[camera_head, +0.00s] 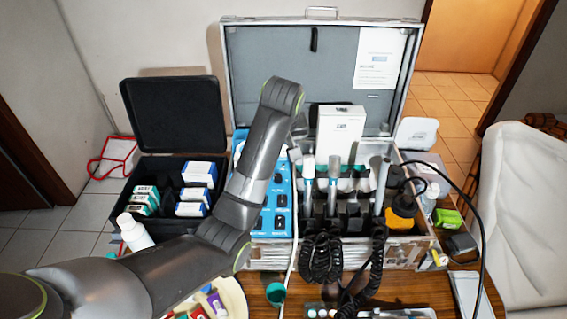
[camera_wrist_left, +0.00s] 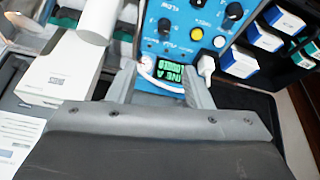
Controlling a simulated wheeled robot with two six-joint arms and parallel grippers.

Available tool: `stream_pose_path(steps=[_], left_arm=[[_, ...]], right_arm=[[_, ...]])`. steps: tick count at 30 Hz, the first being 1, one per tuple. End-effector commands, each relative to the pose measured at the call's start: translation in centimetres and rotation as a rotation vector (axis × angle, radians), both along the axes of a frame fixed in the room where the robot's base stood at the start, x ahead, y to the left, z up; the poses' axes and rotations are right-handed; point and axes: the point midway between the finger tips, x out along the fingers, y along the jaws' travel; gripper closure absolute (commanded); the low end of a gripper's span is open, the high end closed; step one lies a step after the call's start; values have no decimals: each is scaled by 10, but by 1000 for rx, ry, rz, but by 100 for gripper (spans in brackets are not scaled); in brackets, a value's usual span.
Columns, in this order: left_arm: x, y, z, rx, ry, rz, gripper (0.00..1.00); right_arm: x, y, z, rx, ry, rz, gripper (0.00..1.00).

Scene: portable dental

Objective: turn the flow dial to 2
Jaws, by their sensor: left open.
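The blue control panel (camera_head: 268,222) stands in the open metal case, partly hidden behind my left arm. The small labels and the dial setting are too blurred to read surely. My left gripper (camera_wrist_left: 162,90) is open and empty, its fingers at the display end of the panel, apart from the knobs. In the head view its fingers are mostly hidden behind my wrist.
A white cable (camera_wrist_left: 150,77) and plug (camera_wrist_left: 207,66) are close to my fingers. A white box (camera_head: 340,135) and upright handpieces (camera_head: 333,180) stand right of the panel. A black case (camera_head: 172,115) with small boxes is on the left. Coiled black cords (camera_head: 322,255) hang in front.

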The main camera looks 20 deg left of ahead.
Motion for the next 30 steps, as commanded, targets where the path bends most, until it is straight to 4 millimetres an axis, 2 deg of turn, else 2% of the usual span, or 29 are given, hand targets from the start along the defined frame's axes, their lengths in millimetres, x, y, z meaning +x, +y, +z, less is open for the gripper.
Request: stream_pose_path(steps=[5, 9, 11, 14, 21, 25, 30], left_arm=[[6, 3, -20, -1, 8, 1, 54], [16, 7, -46, 1, 8, 2, 54], [20, 9, -58, 1, 7, 1, 54], [27, 12, -76, 1, 6, 0, 54], [42, 17, -115, 2, 5, 0, 54], [49, 20, -133, 1, 5, 1, 54], [56, 22, -149, 0, 2, 0, 54]], right_arm=[[-29, 0, 3, 0, 39, -9, 57], [-58, 0, 7, 1, 82, -16, 57], [-63, 0, 9, 0, 89, -18, 57], [-59, -1, 11, 0, 83, -17, 57], [-21, -1, 17, -1, 26, -6, 57], [-21, -1, 18, -1, 28, -6, 57], [-33, -1, 17, -1, 43, -9, 57]])
